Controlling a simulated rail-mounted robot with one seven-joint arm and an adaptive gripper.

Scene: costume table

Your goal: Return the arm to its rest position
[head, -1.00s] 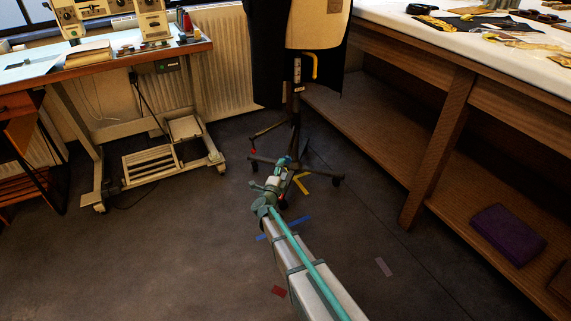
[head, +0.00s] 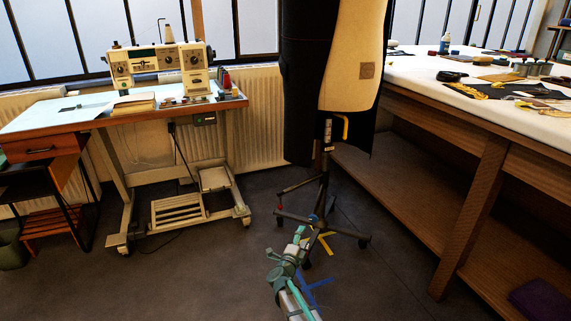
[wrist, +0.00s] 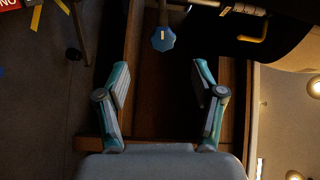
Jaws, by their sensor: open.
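My gripper (wrist: 160,72) shows in the wrist view with its two teal and grey fingers spread apart. Nothing is between them. Behind the gap lie dark space and brown wooden structure (wrist: 112,40). A blue knob (wrist: 163,39) shows just beyond the fingertips, apart from them in the picture. A teal and grey part of my own body shows at the bottom middle there.
A dress form (head: 350,60) on a wheeled stand (head: 323,200) is ahead. A sewing machine table (head: 75,118) stands left. A long white-topped worktable (head: 430,75) with a lower wooden shelf (head: 400,200) runs along the right. Open floor (head: 190,285) lies at lower left.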

